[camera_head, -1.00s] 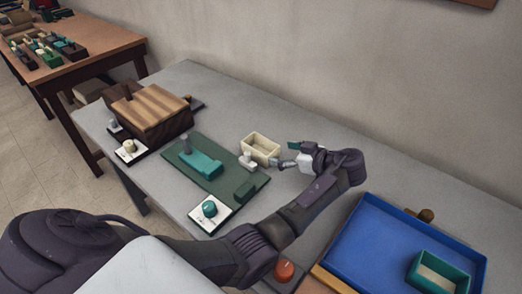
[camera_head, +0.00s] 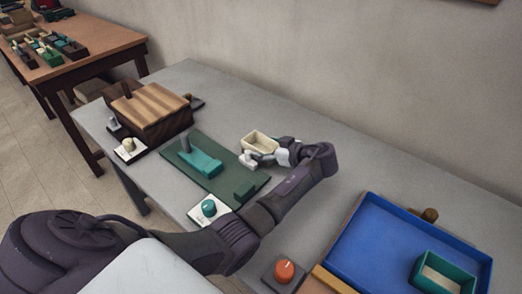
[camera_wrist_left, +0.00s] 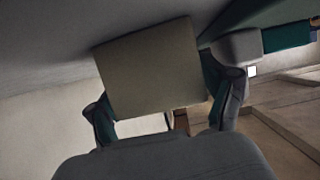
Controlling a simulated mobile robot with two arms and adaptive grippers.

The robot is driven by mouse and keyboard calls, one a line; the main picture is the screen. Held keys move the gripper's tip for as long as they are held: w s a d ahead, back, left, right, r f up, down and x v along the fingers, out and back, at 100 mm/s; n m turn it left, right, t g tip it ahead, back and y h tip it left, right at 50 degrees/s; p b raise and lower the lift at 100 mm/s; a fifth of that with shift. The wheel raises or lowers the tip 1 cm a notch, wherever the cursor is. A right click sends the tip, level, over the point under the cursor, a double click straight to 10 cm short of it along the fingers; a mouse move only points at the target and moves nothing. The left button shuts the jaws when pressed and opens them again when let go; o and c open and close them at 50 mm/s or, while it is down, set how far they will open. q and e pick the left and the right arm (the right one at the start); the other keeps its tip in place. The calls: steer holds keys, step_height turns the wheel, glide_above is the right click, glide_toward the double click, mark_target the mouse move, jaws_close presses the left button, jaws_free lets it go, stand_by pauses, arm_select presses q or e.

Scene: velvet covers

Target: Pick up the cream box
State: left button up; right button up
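The cream box (camera_head: 260,140) is a small open-topped box on the grey table, at the back edge of the dark green board. My left gripper (camera_head: 268,157) is at the near right side of the box and hides part of it. In the left wrist view, the box (camera_wrist_left: 150,65) fills the space between the two spread fingers of my left gripper (camera_wrist_left: 165,95). One finger lies along each side of it. I cannot tell whether both fingers touch it. My right gripper is not in view.
A wooden box (camera_head: 152,108) stands to the left. A blue tray (camera_head: 375,240) with a teal box (camera_head: 443,272) and an orange button (camera_head: 285,270) lie to the right.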

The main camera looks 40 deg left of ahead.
arm_select(q)
steer(key=c, duration=0.8)
